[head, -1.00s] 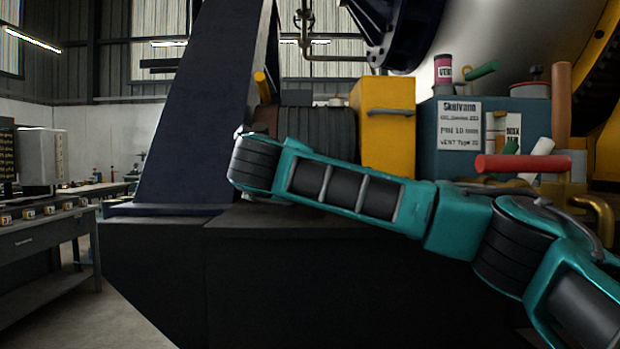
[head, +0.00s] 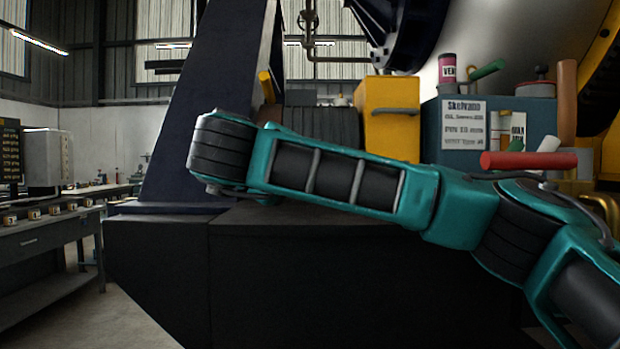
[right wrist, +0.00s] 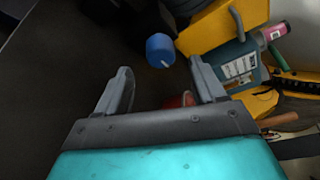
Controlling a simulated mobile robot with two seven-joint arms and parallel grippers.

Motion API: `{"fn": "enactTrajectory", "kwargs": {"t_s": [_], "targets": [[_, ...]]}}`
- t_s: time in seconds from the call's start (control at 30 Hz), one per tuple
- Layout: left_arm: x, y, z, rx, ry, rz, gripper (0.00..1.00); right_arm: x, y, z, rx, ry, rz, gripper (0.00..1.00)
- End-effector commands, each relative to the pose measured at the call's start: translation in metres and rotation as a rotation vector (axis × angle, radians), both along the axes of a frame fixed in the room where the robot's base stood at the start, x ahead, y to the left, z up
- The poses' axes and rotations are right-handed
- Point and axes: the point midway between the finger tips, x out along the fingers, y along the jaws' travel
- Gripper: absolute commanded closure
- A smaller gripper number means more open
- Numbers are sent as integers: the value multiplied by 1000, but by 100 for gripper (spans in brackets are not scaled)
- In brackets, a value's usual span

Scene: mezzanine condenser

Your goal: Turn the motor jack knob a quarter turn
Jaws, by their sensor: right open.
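In the picture the knob lies between and just beyond the fingertips, with no visible contact; the remaining distance is hard to judge. In the head view my right arm crosses from the right, and its gripper and the knob are not visible there. My left gripper is in neither view.
A yellow box with a handle (head: 391,121) and a blue labelled box (head: 488,128) stand behind my arm. A red-handled item (head: 528,160) is at right. A dark sloping column (head: 208,100) rises at left. A grey workbench (head: 45,250) is far left.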

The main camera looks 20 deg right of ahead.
Motion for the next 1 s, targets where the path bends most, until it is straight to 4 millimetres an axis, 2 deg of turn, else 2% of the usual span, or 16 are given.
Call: {"fn": "enactTrajectory", "kwargs": {"t_s": [0.1, 0.3, 1.0], "targets": [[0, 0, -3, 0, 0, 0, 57, -24, 19, 5, -3, -2, 5, 31], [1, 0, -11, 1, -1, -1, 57, -37, 28, 7, -3, -3, 3, 31], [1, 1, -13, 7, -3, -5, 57, -43, 31, 8, -1, 1, -1, 31]]}}
